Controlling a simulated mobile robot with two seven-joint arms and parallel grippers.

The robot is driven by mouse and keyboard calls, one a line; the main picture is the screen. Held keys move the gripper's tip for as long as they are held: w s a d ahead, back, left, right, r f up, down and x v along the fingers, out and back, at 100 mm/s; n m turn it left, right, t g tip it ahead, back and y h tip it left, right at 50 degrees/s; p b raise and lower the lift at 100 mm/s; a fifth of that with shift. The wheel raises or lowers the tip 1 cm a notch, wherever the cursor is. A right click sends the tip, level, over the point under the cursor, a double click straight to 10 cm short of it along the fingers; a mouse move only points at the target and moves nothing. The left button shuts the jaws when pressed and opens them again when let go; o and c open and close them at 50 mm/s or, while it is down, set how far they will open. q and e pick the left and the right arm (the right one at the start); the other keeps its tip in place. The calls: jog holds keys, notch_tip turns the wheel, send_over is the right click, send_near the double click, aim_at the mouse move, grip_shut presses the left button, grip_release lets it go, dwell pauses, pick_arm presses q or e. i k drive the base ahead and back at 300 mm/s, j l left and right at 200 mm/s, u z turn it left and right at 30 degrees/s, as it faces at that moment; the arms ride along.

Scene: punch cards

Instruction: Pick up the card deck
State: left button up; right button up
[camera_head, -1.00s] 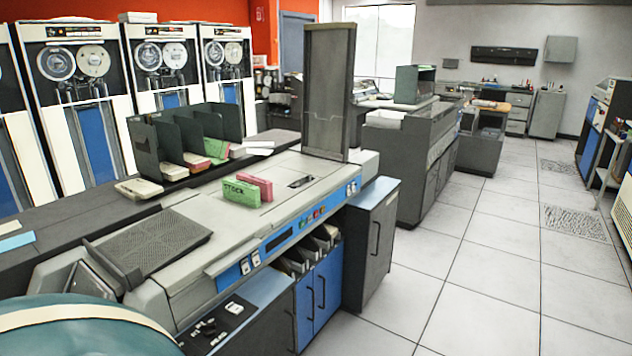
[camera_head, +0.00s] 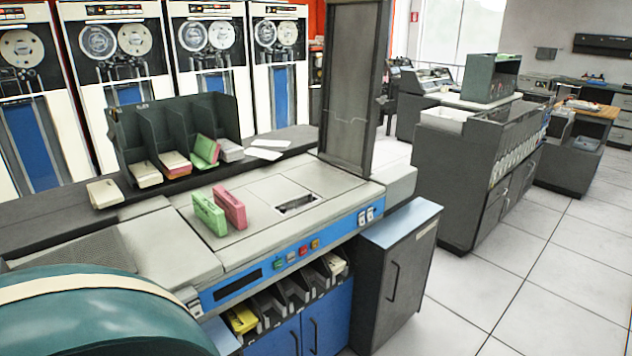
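A green card deck (camera_head: 209,214) and a pink card deck (camera_head: 230,207) stand on edge, side by side, on the light grey top of the card machine (camera_head: 285,219). More decks lie in the dark sorting rack (camera_head: 183,133) behind: a pale one (camera_head: 146,174), a pink-and-cream one (camera_head: 175,164) and a green one (camera_head: 205,151) leaning at a tilt. Another pale deck (camera_head: 105,193) lies on the dark ledge left of the rack. Which deck the task means cannot be told. Neither of my grippers is in view.
A tall dark panel (camera_head: 350,85) rises at the machine's back right. A teal rounded shape with a cream band fills the lower left corner. A grey cabinet (camera_head: 395,270) stands at the machine's right end. Tiled floor (camera_head: 500,290) is clear to the right.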

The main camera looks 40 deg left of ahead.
aim_at(234, 209)
jog(key=i+u, duration=0.35)
jog(key=i, duration=0.4)
jog(key=i+l+u, duration=0.2)
jog(key=i+u, duration=0.15)
jog(key=i, duration=0.35)
jog(key=i+u, duration=0.25)
jog(key=u, duration=0.25)
jog(key=i+u, duration=0.2)
jog(key=u, duration=0.25)
jog(key=i+l+u, duration=0.2)
jog(key=u, duration=0.3)
